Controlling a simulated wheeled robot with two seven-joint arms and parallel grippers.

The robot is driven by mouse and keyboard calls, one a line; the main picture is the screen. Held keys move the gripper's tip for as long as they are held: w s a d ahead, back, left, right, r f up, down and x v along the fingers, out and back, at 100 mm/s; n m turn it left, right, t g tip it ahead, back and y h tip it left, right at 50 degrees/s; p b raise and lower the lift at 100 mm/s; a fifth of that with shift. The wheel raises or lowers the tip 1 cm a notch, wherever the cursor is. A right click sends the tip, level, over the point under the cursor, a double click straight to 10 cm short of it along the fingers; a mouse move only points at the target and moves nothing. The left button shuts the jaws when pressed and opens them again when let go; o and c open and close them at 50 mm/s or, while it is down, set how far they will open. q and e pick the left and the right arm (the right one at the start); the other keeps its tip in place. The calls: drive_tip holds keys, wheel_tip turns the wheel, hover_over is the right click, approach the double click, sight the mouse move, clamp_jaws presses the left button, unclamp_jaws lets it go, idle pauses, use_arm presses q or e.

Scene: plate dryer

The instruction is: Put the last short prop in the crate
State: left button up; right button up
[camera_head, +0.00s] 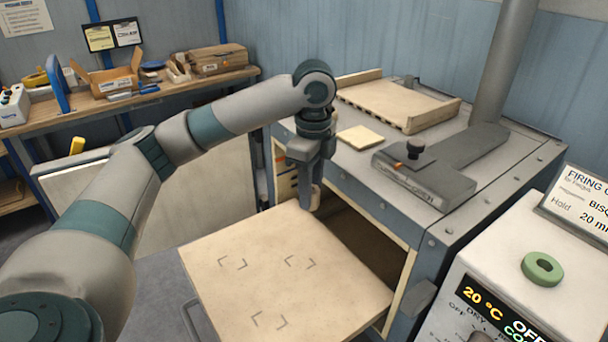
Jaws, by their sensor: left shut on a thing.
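My left gripper (313,183) points down, shut on a small pale beige prop (316,196), of which only a little shows between the fingers. It is above the back edge of the pale board (235,295), in front of the kiln's dark opening (362,240). The board shows several dark corner marks and nothing stands on it. A shallow wooden tray with raised ends (450,117) lies on the kiln top behind the gripper; I cannot tell if it is the crate. My right gripper is not in view.
A thin pale tile (360,137) and a grey latch bar with a black knob (425,180) are on the kiln top. A control box (500,250) with a green ring (542,268) stands at right. A cluttered workbench (190,88) is at back left.

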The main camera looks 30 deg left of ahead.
use_arm(q)
drive_tip(key=s+d+f+n, duration=0.9)
drive_tip(key=s+d+n, duration=0.2)
drive_tip(key=n, duration=0.6)
drive_tip(key=shift+s+d, duration=0.2)
drive_tip(key=shift+d, duration=0.05)
drive_tip(key=shift+s+f, duration=0.1)
